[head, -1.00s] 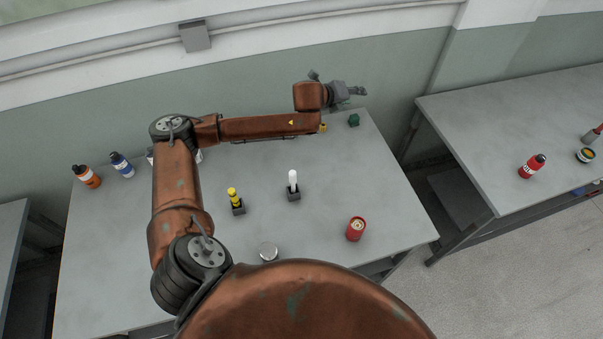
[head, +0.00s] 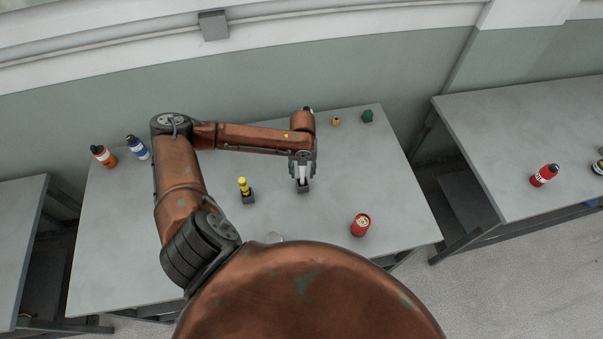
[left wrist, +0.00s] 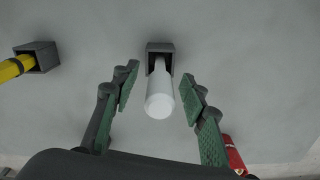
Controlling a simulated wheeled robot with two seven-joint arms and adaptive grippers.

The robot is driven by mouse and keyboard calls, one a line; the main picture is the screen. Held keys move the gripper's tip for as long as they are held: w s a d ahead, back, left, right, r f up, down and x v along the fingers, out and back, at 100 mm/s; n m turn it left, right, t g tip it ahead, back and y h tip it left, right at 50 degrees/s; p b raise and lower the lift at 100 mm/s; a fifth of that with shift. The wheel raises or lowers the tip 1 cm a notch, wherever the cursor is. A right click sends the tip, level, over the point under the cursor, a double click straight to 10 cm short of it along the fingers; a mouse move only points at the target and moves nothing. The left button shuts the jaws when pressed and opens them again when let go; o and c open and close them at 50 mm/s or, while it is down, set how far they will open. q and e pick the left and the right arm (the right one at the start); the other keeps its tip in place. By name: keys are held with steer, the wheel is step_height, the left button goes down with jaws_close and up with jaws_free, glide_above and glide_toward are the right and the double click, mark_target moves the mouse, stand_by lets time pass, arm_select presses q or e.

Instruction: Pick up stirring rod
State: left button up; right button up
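The white rod (head: 302,172), which looks like the stirring rod, stands upright in a small dark grey holder (head: 302,187) on the table. In the left wrist view the white rod (left wrist: 160,95) has its end towards the camera and its base in the holder (left wrist: 160,48). My left gripper (head: 303,169) is above the holder with its fingers open, one on each side of the rod. In the left wrist view clear gaps show between the rod and both green finger pads (left wrist: 160,92). My right gripper is not in view.
A yellow object (head: 243,184) stands in a similar holder (head: 248,197) to the left. A red can (head: 361,225) is at the front right. Yellow (head: 336,120) and green (head: 367,116) items sit at the back.

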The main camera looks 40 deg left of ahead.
arm_select(q)
steer(key=shift+f, duration=1.35)
steer(key=shift+c, duration=0.4)
jaws_close()
